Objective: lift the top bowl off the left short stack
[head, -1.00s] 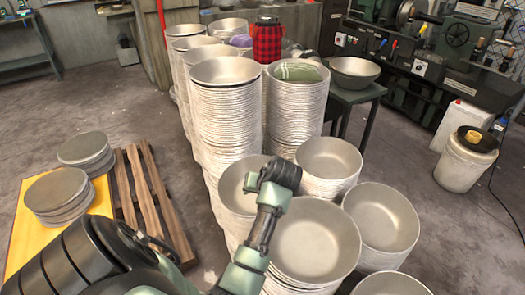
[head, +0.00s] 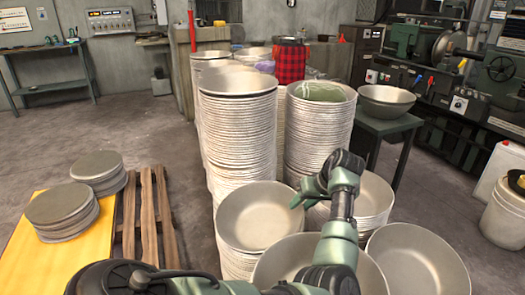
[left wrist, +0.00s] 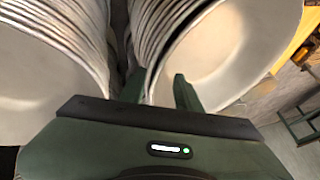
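The left short stack's top bowl (head: 254,222), a wide beige metal bowl, sits on its stack near the middle of the head view. My left gripper (head: 301,194) is at this bowl's right rim, its green fingers pointing left. In the left wrist view the two fingers (left wrist: 160,92) are apart. A bowl with its open mouth (left wrist: 225,55) lies ahead on the right, its rim close to the gap between the fingers. I cannot tell whether they touch it. My right gripper is not in view.
Other short stacks stand close by: one to the right (head: 372,195), one at front right (head: 420,262) and one under my left arm (head: 285,262). Tall bowl stacks (head: 238,130) rise behind. A wooden pallet (head: 148,215) and a yellow board (head: 75,250) with discs lie left.

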